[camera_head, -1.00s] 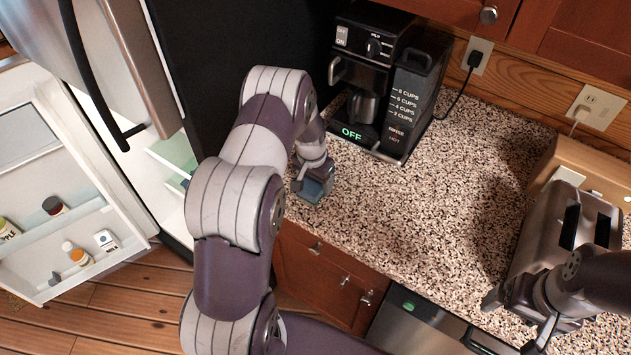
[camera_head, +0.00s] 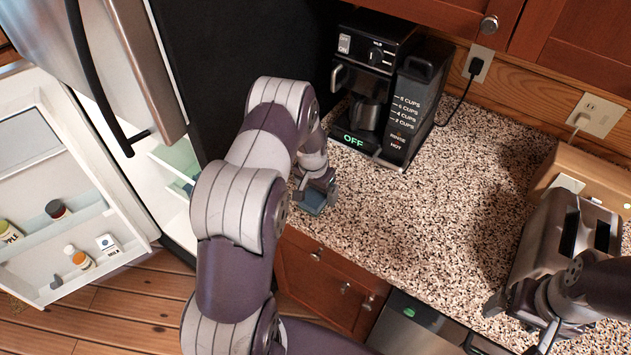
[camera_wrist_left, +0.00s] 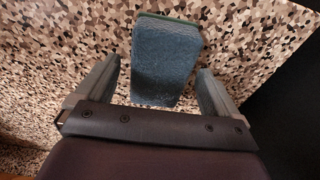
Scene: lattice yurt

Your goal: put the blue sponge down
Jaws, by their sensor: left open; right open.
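The blue sponge (camera_head: 313,203) rests on the speckled counter (camera_head: 440,215) near its front left edge, partly hidden by my left gripper in the head view. In the left wrist view the sponge (camera_wrist_left: 165,62) lies between and just ahead of the spread fingers, with a gap on each side. My left gripper (camera_head: 318,190) is open and low over the sponge; it also shows in the left wrist view (camera_wrist_left: 158,90). My right gripper (camera_head: 518,325) is open and empty near the toaster at the lower right.
A coffee maker (camera_head: 385,90) stands behind my left gripper. A toaster (camera_head: 540,235) and a wooden box (camera_head: 590,175) are at the right. The fridge door (camera_head: 70,215) hangs open at the left. The counter's middle is clear.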

